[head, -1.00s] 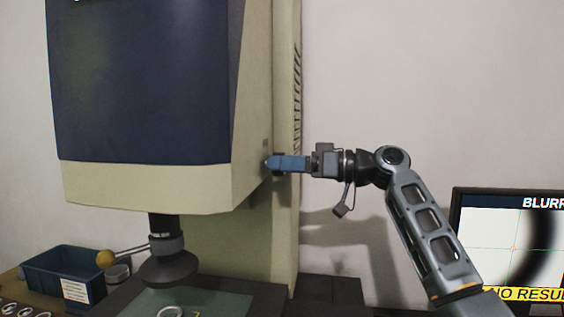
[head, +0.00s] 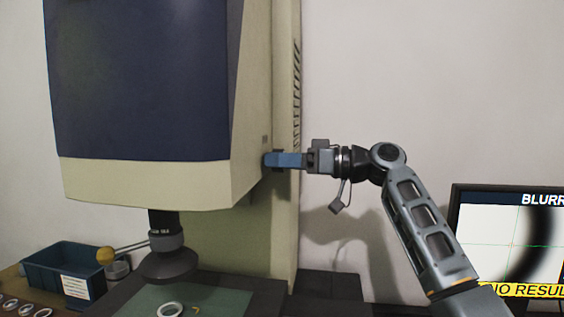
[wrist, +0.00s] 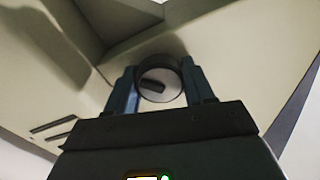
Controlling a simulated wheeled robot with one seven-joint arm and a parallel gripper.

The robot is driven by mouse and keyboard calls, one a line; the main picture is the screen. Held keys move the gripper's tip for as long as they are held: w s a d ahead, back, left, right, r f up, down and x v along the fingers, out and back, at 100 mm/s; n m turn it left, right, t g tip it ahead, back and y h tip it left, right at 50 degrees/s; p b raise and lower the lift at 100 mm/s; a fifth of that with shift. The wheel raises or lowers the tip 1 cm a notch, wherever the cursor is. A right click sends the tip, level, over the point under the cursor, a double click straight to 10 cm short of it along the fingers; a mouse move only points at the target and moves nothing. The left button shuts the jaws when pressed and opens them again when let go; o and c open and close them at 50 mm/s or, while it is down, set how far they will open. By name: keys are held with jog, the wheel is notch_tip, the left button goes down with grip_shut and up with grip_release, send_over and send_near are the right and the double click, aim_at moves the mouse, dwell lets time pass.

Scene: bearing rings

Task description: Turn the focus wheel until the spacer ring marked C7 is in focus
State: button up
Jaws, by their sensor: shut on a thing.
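My gripper (head: 270,160) is shut on the focus wheel on the right side of the measuring machine (head: 150,185). In the wrist view the focus wheel (wrist: 160,83) is a round pale-faced knob with a dark slot, between the two blue fingers. A pale ring (head: 170,309) lies on the green stage (head: 212,298) below the dark lens (head: 166,258); its marking cannot be read. The monitor (head: 520,240) shows a blurred dark arc, the word "BLURR", cut off, and a yellow bar reading "NO RESUL", cut off.
A blue bin (head: 66,272) with a white label stands at the left. Several rings (head: 27,309) lie at the lower left corner. The wall behind my arm is clear.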

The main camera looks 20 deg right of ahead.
jog(key=shift+f+b, duration=0.1)
jog(key=shift+b, duration=0.2)
jog(key=n+b, duration=0.1)
jog(key=b, duration=0.2)
jog(key=shift+f, duration=0.2)
jog(key=n+b, duration=0.1)
jog(key=b, duration=0.2)
jog(key=shift+f+n, duration=0.1)
jog(key=shift+n, duration=0.3)
jog(key=n+b, duration=0.2)
jog(key=b, duration=0.1)
jog(key=shift+n+b, duration=0.3)
jog(key=shift+r+n+b, duration=0.2)
jog(key=shift+n+b, duration=0.6)
jog(key=shift+b, duration=0.05)
jog(key=shift+r+n+b, duration=0.15)
jog(key=shift+n+b, duration=0.65)
jog(key=o, duration=1)
jog(key=shift+o, duration=0.2)
